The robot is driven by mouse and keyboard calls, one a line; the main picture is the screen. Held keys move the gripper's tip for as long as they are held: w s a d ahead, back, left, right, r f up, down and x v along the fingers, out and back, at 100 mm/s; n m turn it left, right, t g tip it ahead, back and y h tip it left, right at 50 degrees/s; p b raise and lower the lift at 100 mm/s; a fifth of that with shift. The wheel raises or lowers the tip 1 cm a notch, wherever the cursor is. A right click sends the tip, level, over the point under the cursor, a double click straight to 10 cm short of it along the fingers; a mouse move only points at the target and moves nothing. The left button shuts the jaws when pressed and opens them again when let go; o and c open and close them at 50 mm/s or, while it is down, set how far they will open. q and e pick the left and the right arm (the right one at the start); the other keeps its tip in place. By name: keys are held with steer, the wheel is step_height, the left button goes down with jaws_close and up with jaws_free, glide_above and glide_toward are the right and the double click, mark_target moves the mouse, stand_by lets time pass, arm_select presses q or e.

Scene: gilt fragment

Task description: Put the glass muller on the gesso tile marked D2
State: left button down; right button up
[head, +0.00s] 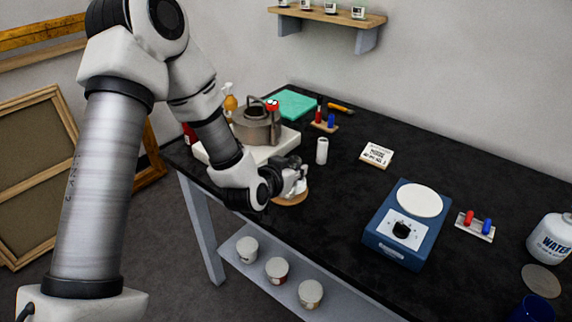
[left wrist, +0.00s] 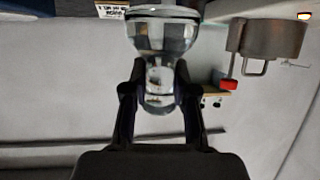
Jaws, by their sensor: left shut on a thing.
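The glass muller (left wrist: 160,42) is a clear, wide-based glass piece with a narrower grip, in the left wrist view. My left gripper (left wrist: 160,92) is shut on that narrower part, one finger on each side. In the head view my left gripper (head: 290,181) is above or at a round wooden disc (head: 293,199) near the table's front left edge, and it mostly hides the muller. I cannot tell whether the muller touches the disc. I can make out no tile marked D2. My right gripper is not in view.
A pot (head: 257,126) stands on a pale slab just behind my left gripper. Table between gripper and device is clear.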

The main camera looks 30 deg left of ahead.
arm_select(q)
steer(key=w+a, duration=0.2)
steer(key=w+a+p, duration=0.1)
steer(key=w+a, duration=0.2)
steer(key=shift+w+f, duration=0.15)
steer(key=shift+f, duration=0.05)
step_height(320, 180, down, 4)
steer(key=shift+w+a+r+p, duration=0.1)
steer(key=shift+a+r+p, duration=0.1)
steer(key=shift+p, duration=0.35)
steer(key=shift+w+f, duration=0.1)
steer(key=shift+f, duration=0.05)
steer(key=shift+d, duration=0.1)
steer(key=c, duration=1.3)
jaws_free()
steer(key=shift+c, duration=0.2)
steer(key=o, duration=0.4)
